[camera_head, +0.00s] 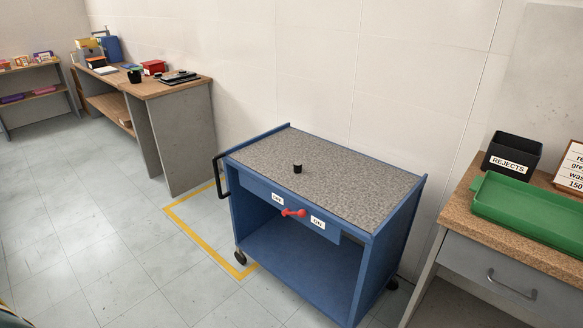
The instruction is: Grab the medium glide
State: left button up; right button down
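A small black piece (297,168), which could be a glide, stands on the speckled grey top of the blue cart (340,178). It is the only loose thing on that top. I cannot tell from this one piece whether it is the medium size. Neither of my grippers is in view.
At right, a bench holds a green tray (480,205) and a black REJECTS bin (511,157). A cluttered wooden desk (150,88) stands back left. Floor left of the cart is clear.

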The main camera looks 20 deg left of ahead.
aim_at(298, 165)
jog(key=u, duration=0.55)
jog(key=z, duration=0.3)
jog(key=i+j+z, duration=0.1)
jog(key=z, duration=0.35)
jog(key=j+z, duration=0.5)
jog(key=z, duration=0.35)
jog(key=j+z, duration=0.25)
jog(key=j, duration=0.3)
jog(key=k+j+z, duration=0.1)
jog(key=j+z, duration=0.2)
jog(key=j, duration=0.2)
jog(key=k+j, duration=0.1)
jog(key=j, duration=0.25)
jog(key=j+z, duration=0.15)
jog(key=j, duration=0.25)
jog(key=k+j, duration=0.15)
jog(key=j, duration=0.2)
jog(key=z, duration=0.05)
